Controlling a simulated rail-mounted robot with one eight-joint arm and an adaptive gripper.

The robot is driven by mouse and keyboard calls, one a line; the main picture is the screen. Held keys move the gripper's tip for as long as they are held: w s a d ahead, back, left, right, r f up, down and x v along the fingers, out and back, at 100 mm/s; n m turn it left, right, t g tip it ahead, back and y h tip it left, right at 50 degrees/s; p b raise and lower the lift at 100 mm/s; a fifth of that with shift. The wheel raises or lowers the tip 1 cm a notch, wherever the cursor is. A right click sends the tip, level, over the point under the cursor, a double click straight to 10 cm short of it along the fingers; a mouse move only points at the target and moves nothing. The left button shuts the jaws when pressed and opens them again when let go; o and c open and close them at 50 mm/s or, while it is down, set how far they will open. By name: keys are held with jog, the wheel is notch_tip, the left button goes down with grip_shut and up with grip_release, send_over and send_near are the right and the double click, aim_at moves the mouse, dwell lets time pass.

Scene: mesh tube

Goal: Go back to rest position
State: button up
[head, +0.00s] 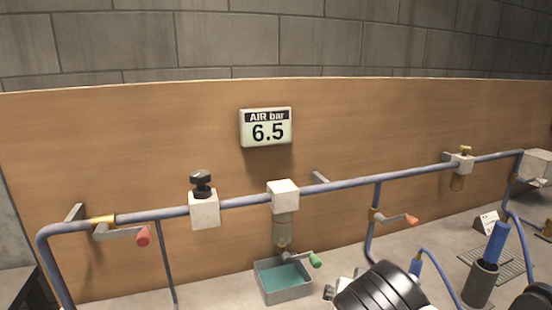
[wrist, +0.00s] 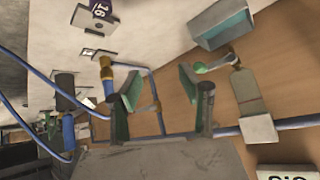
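My gripper (wrist: 159,88) shows in the wrist view with its two green-padded fingers spread apart. Nothing is between the fingertips; the brown panel and a blue pipe show behind the gap. In the head view, a dark rounded part of my arm (head: 385,290) is at the bottom, right of centre; the fingers cannot be made out there.
A blue pipe (head: 345,185) runs along the brown panel (head: 120,140), carrying a red-handled valve (head: 143,236) and a black-knobbed block (head: 203,208). A grey tray (head: 285,296) sits below a green-handled drain (head: 315,260). A blue-topped cylinder (head: 482,283) stands at right. The display (head: 266,127) reads 6.5.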

jog(key=s+d+n+g+y, duration=0.1)
jog(key=s+d+n, duration=0.3)
jog(key=d, duration=0.2)
jog(key=shift+s+d+f, duration=0.15)
jog(key=shift+s+f, duration=0.15)
